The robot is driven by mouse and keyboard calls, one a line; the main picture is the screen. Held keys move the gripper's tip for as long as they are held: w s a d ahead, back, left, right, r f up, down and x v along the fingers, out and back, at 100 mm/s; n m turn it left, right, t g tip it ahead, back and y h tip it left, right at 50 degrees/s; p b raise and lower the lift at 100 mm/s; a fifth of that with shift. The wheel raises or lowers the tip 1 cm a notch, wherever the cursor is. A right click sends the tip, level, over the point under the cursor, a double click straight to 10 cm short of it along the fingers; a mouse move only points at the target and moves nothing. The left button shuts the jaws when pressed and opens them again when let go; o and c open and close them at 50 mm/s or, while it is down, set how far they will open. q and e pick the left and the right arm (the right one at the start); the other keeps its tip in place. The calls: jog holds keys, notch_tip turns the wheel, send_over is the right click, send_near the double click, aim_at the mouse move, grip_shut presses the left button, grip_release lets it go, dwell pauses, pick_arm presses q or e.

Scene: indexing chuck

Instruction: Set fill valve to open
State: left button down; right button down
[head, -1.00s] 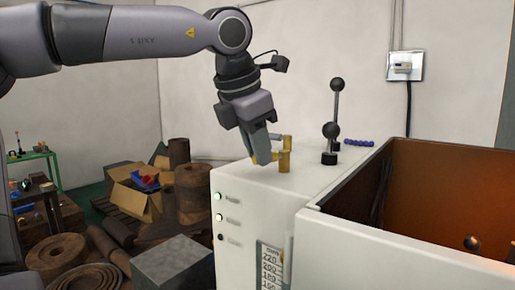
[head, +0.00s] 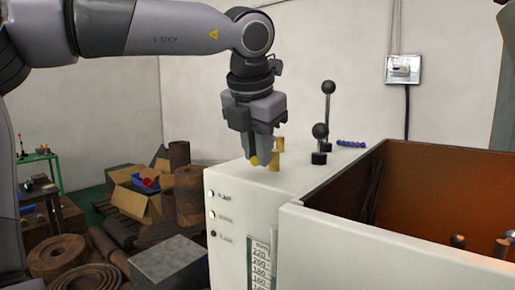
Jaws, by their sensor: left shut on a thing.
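The fill valve (head: 275,161) is a small brass fitting on top of the white machine cabinet, near its left front edge. My left gripper (head: 253,158) points down beside it, shut on the valve's yellow handle. The handle's rounded tip shows just below the fingers, and the rest of the handle is hidden by them. The brass body stands upright just right of the fingers. My right gripper does not show.
Two black-knobbed levers (head: 320,132) stand behind and right of the valve. A blue coiled piece (head: 351,143) lies behind them. An open bin with brown inner walls (head: 428,190) fills the right. Boxes (head: 138,192) and rolls clutter the left floor.

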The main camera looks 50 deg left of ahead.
pick_arm(q)
jog(key=shift+r, duration=0.15)
jog(key=c, duration=1)
grip_release()
jog(key=shift+c, duration=0.2)
jog(key=v, duration=0.7)
